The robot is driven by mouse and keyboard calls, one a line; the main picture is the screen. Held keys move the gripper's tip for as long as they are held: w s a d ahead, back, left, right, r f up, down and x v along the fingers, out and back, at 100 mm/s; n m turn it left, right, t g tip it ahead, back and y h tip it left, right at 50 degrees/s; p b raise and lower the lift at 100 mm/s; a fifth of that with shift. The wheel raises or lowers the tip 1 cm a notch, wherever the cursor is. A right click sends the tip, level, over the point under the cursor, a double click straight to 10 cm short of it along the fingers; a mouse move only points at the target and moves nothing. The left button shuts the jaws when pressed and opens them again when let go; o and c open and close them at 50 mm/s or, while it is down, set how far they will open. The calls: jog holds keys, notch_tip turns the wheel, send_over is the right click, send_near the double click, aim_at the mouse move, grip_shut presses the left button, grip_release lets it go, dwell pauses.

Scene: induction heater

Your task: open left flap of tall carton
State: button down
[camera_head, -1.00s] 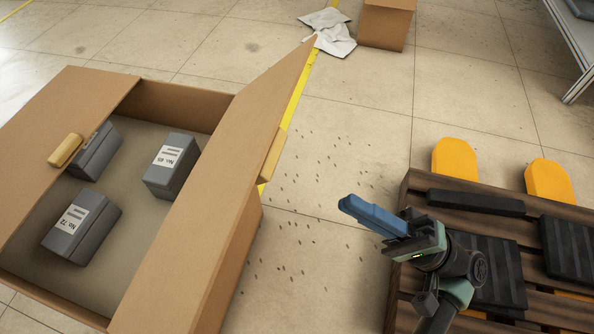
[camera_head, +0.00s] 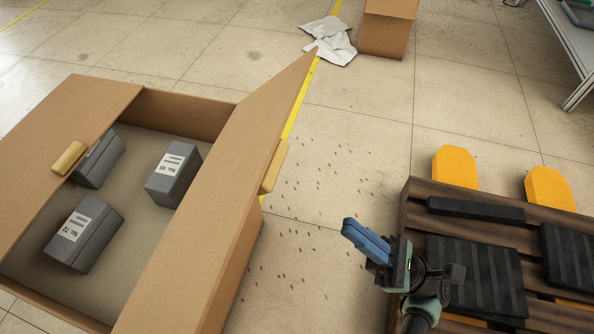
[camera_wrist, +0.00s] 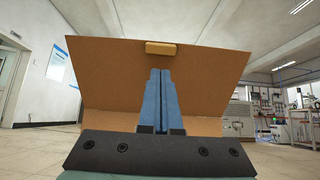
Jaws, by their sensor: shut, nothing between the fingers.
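The tall carton (camera_head: 187,112) stands open at left in the head view. Its left flap (camera_head: 75,112) slopes across the left part of the opening, with a wooden handle (camera_head: 68,158) on its inner edge. Its right flap (camera_head: 225,190) stands raised and leans outward, with a handle (camera_head: 273,167) on its outer side. My gripper (camera_head: 348,227) is right of the carton, apart from it, with its blue fingers shut and empty. In the wrist view the fingers (camera_wrist: 160,75) point at a brown flap (camera_wrist: 110,75) with a handle (camera_wrist: 161,48), apparently the right one.
Grey boxes (camera_head: 85,235) lie inside the carton. A wooden pallet (camera_head: 418,215) with black pads (camera_head: 475,280) and yellow blocks (camera_head: 455,166) is at right. White crumpled sheets (camera_head: 330,42) and a small carton (camera_head: 386,28) are at the back.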

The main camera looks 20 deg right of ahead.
send_near(271, 159)
jog(key=x, duration=0.5)
jog(key=shift+w+a+f+b, duration=0.25)
jog(key=shift+f+b, duration=0.1)
jog(key=shift+f, duration=0.1)
jog(key=shift+r, duration=0.1)
jog(key=r+p, duration=0.1)
jog(key=p, duration=0.2)
jog(key=a+r+p, duration=0.1)
jog(key=p, duration=0.1)
jog(key=shift+w+r+g+h, duration=0.35)
jog(key=shift+w+g+h, duration=0.05)
jog(key=shift+p+x, duration=0.9)
jog(key=shift+p, duration=0.2)
jog(key=shift+w+a+r+p, duration=0.25)
jog(key=shift+a+r+p, duration=0.15)
jog(key=shift+p, duration=0.2)
jog(key=shift+f, duration=0.15)
